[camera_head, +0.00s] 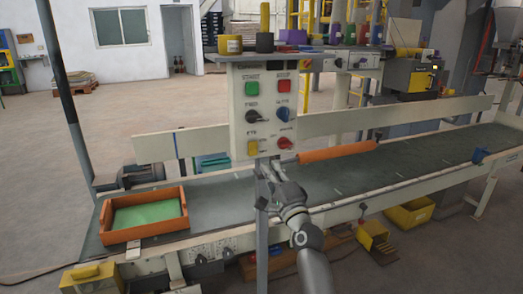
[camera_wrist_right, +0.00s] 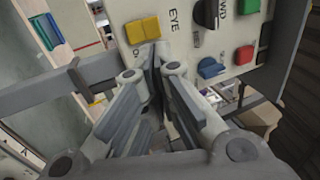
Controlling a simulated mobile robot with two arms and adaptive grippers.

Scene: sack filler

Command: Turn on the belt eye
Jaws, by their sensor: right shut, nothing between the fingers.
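In the right wrist view the yellow switch (camera_wrist_right: 142,30) is a two-part block beside the word EYE. My right gripper (camera_head: 267,167) is shut and empty, just below the panel's lower edge. In the right wrist view its fingertips (camera_wrist_right: 154,52) are close to the yellow switch; I cannot tell whether they touch it. My left gripper is not in view.
The panel also has a green START button (camera_head: 250,88), a red STOP button (camera_head: 283,88), a black knob (camera_head: 253,116), a blue knob (camera_head: 282,114) and a red knob (camera_head: 284,142). An orange tray (camera_head: 145,232) sits at left.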

